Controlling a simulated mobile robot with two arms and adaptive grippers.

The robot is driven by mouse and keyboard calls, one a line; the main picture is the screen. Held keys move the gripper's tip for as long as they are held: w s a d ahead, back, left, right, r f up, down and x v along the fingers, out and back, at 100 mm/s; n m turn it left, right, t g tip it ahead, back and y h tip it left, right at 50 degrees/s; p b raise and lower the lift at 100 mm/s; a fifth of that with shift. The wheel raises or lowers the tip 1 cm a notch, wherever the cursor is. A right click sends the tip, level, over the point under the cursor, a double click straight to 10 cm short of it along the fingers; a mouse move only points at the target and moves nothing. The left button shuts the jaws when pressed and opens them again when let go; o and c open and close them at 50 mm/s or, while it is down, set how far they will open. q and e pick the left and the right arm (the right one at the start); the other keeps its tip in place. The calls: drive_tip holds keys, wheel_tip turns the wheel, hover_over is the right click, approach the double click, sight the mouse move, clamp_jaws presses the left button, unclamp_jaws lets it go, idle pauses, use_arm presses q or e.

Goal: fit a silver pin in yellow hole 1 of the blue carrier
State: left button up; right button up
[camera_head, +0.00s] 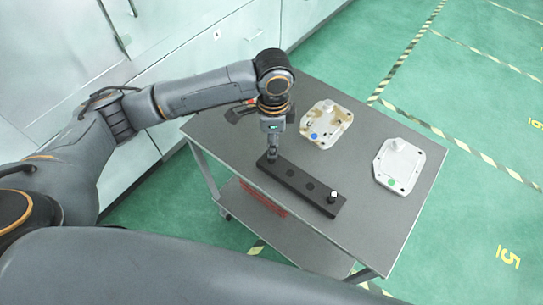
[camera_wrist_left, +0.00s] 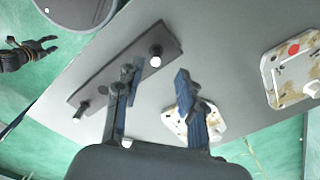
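The stained casting with a blue round mark (camera_head: 325,120), which I take as the blue carrier, lies on the table beyond the dark bar. No yellow hole can be made out. The dark bar (camera_head: 300,183) has several round holes. A bright-topped pin (camera_head: 333,196) stands at its right end. My right gripper (camera_wrist_left: 35,50) looks open, away from the table.
A paler casting with a green mark (camera_head: 398,165) lies near the right edge of the grey table (camera_head: 375,225). The left wrist view shows a stained casting with a red mark (camera_wrist_left: 290,70) at right. Both castings in the head view have raised posts. The table's front right is clear.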

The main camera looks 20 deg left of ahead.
use_arm(q)
drive_tip(key=f, duration=0.2)
drive_tip(key=f+p, duration=0.1)
drive_tip(key=shift+s+a+f, duration=0.15)
drive_tip(key=shift+s+f, duration=0.2)
drive_tip(key=shift+s, duration=0.05)
drive_tip(key=shift+f, duration=0.55)
clamp_jaws()
